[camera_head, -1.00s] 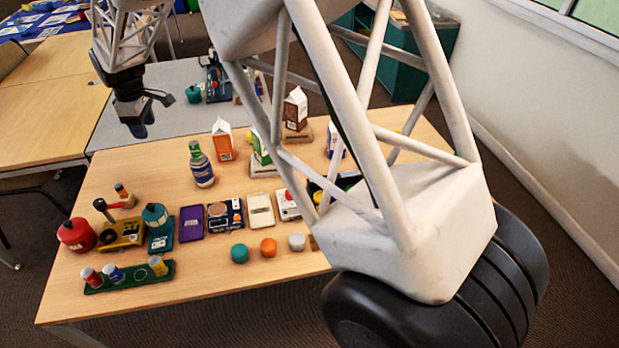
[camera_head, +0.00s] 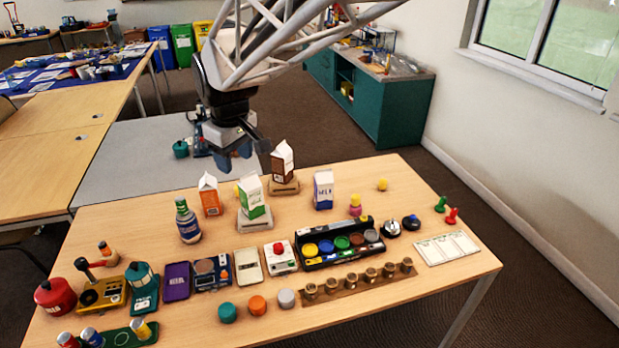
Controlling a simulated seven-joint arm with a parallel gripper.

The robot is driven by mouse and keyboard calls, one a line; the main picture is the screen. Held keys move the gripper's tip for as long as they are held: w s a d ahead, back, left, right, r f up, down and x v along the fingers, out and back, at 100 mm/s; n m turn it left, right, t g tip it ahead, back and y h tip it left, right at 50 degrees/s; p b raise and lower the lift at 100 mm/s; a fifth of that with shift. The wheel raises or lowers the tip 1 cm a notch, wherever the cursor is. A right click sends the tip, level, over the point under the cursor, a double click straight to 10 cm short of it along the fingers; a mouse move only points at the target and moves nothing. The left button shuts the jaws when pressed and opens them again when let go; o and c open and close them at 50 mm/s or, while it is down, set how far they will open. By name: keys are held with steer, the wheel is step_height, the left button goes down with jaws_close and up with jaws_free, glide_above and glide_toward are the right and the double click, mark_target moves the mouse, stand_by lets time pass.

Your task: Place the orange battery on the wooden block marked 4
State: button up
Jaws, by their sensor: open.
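A green holder (camera_head: 120,338) at the bottom left carries several battery-like cylinders: a red one (camera_head: 67,340), a blue one (camera_head: 91,337) and a yellow-orange one (camera_head: 141,329). I cannot tell for sure which is the orange battery. Wooden blocks sit under the brown carton (camera_head: 283,188) and the green-white carton (camera_head: 254,222); no number 4 is readable on either. A wooden strip (camera_head: 345,291) with several brass-like cups lies at the front; no marks are legible. My gripper (camera_head: 232,160) hangs open and empty above the table's back edge, left of the cartons.
A blue-labelled bottle (camera_head: 188,222), an orange carton (camera_head: 209,196) and a milk carton (camera_head: 323,190) stand upright. A black tray of coloured pots (camera_head: 318,262) lies in the middle. Coloured caps (camera_head: 258,306) line the front.

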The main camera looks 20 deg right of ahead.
steer(key=s+d+f+m, duration=0.1)
steer(key=s+d+m, duration=0.3)
steer(key=s+d, duration=0.4)
steer(key=s+d+f+m+t, duration=0.1)
steer(key=s+d+m, duration=0.3)
steer(key=s, duration=1.4)
steer(key=shift+s+d+f, duration=0.15)
steer(key=shift+d+f, duration=0.25)
steer(key=shift+d, duration=1.55)
steer(key=shift+h, duration=0.3)
